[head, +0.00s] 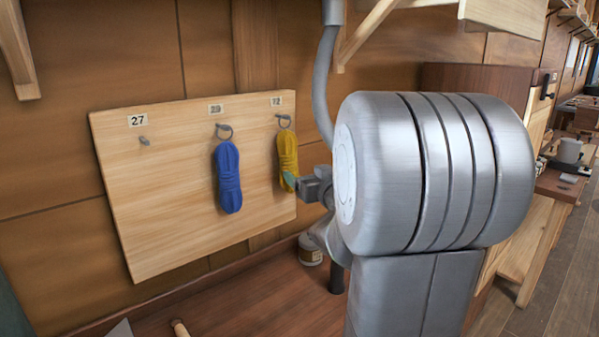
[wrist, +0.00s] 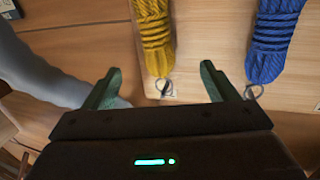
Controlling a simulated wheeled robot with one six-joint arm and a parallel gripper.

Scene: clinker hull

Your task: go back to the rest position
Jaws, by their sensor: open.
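My gripper (head: 291,181) is open, its green fingers spread apart in the wrist view (wrist: 160,82). In the head view it is at the lower part of the yellow rope coil (head: 287,152). In the wrist view this coil (wrist: 154,35) shows beyond the gap between the fingers, with nothing gripped; whether a finger touches it I cannot tell. The yellow coil hangs by its ring on the right peg of a wooden board (head: 180,215). A blue rope coil (head: 228,178) hangs on the middle peg, and also shows in the wrist view (wrist: 271,40).
The left peg (head: 144,141), under the label 27, is bare. My arm hides part of the area right of the board. A small jar (head: 310,250) stands on the wooden surface below, with a wooden handle (head: 180,328) nearer. A bench with a pot (head: 570,150) is at the right.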

